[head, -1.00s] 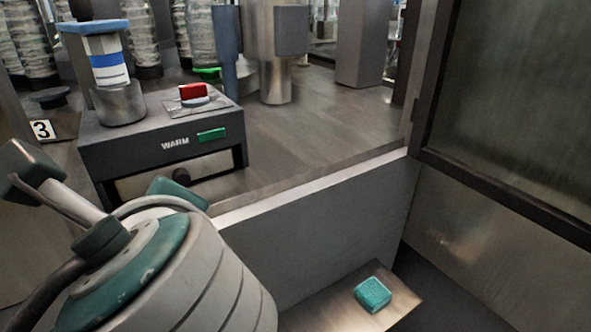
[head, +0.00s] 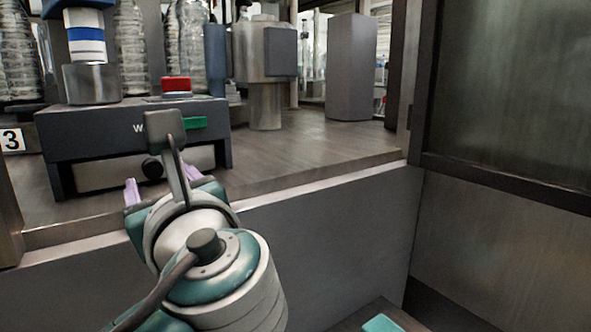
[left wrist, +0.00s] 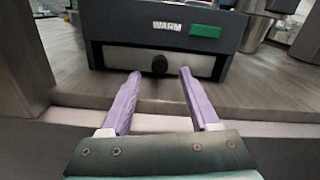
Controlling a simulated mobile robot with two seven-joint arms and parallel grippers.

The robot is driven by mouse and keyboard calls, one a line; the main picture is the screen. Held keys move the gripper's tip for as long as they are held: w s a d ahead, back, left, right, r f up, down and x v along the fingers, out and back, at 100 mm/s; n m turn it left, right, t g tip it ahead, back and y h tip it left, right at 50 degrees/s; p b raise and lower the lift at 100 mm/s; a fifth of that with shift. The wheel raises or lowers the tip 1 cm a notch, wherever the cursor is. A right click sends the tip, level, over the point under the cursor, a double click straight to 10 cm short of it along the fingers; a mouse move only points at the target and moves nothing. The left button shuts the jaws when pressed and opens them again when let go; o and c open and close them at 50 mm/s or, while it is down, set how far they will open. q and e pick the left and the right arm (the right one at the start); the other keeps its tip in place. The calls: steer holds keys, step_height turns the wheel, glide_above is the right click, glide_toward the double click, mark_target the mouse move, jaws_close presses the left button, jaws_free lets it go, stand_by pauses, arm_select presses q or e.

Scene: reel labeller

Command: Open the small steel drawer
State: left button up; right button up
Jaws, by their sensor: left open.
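The small steel drawer (head: 104,174) sits shut under the dark warmer box (head: 80,138) on the bench, with a round black knob (head: 152,168) at its middle. In the left wrist view the drawer front (left wrist: 118,57) and the knob (left wrist: 159,64) show straight ahead, below the WARM label. My left gripper (left wrist: 156,74) is open and empty, its two lilac fingers pointing at the drawer, one to each side of the knob in the picture and short of it. In the head view the left gripper (head: 162,188) is partly hidden by my wrist. My right gripper is not in view.
On the warmer stand a steel cup (head: 92,84) with a blue-and-white container and a red switch (head: 176,84). A green tag (head: 195,122) is on its front. The bench edge (head: 300,190) runs below. A teal block (head: 382,323) lies low down.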

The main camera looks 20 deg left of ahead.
mark_target(145, 156)
arm_select(q)
steer(key=shift+x, duration=1.45)
jaws_close()
stand_by(0.3)
